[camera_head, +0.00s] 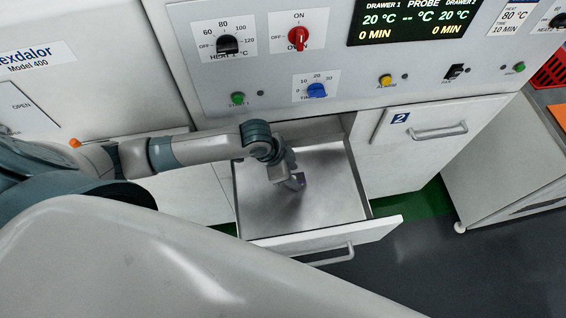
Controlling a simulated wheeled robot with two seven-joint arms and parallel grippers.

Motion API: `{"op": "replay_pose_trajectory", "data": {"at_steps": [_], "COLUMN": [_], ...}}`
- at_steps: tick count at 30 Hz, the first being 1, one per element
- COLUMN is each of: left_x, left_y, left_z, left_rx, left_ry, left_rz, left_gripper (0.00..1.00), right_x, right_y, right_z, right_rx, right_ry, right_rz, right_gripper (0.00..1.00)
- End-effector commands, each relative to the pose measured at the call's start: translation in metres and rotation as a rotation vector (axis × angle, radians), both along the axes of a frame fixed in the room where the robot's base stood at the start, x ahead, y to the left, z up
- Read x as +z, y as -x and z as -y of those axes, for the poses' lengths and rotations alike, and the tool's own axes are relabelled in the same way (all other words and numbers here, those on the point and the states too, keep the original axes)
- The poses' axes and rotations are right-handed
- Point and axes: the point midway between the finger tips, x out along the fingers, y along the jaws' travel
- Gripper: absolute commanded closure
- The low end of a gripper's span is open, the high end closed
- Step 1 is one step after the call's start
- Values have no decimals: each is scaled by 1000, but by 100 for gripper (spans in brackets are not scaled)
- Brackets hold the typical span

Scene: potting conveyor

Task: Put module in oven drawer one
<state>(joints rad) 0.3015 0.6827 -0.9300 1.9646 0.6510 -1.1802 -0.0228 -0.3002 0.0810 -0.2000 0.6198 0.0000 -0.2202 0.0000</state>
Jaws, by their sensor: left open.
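The oven drawer left of the one marked 2 is pulled open, and its pale metal floor (325,205) shows; its own number is not visible. My left gripper (293,185) reaches down inside this drawer, near its middle, with its jaws open. My right gripper is not in view.
The control panel (270,75) with knobs and a display overhangs the drawer's back. Drawer two (425,150) is shut at the right. The open drawer's front handle (325,254) faces the dark floor. A red basket (552,72) stands at the far right.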

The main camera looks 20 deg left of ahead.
Motion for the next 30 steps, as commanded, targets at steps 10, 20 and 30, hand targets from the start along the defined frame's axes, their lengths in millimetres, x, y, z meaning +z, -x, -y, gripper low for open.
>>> {"op": "replay_pose_trajectory", "data": {"at_steps": [10, 20, 30], "left_x": [47, 94, 104], "left_y": [10, 21, 24], "left_z": [-17, -33, -36], "left_rx": [-2, -1, -1], "left_ry": [-2, -1, -2], "left_rz": [5, 3, 1], "left_gripper": [55, 55, 55], "right_x": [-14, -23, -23], "right_y": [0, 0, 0], "right_z": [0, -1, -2], "right_rx": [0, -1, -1], "right_ry": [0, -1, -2], "right_rz": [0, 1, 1], "right_gripper": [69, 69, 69]}}
